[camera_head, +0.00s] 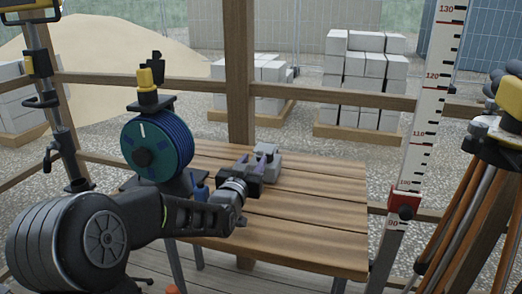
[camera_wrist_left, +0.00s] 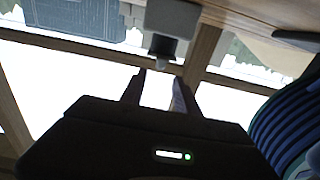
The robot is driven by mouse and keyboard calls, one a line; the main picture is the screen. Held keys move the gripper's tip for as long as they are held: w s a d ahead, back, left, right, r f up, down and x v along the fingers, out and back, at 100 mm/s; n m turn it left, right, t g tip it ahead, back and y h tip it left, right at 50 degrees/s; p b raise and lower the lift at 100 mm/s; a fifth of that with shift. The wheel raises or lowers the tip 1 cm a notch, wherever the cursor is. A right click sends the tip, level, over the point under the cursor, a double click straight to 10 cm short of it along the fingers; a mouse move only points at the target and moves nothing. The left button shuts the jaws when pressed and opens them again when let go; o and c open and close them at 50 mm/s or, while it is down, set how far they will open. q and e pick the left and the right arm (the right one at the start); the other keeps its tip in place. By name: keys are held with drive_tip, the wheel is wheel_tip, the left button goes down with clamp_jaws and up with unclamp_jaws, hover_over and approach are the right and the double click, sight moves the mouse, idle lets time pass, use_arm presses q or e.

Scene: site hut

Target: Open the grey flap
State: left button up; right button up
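A small grey fixture (camera_head: 268,151) stands on the far part of the wooden table; I take it to carry the grey flap, but the flap cannot be told apart from its body. It also shows in the left wrist view (camera_wrist_left: 173,20) as a pale grey block with a darker lower part, just beyond my fingertips. My left gripper (camera_head: 256,168) is right in front of the fixture and hides part of it. In the left wrist view the two fingers (camera_wrist_left: 160,76) stand apart with nothing seen between them; contact with the fixture cannot be told. My right gripper is out of view.
The wooden table (camera_head: 310,222) is bare at the front right. A measuring staff (camera_head: 424,110) and a tripod (camera_head: 468,215) stand at the right.

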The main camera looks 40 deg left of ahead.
sight(260, 151)
use_arm(q)
drive_tip(key=x, duration=0.7)
drive_tip(key=shift+w+a, duration=0.1)
drive_tip(key=shift+w, duration=0.15)
drive_tip(key=shift+c, duration=0.4)
clamp_jaws()
idle(0.8)
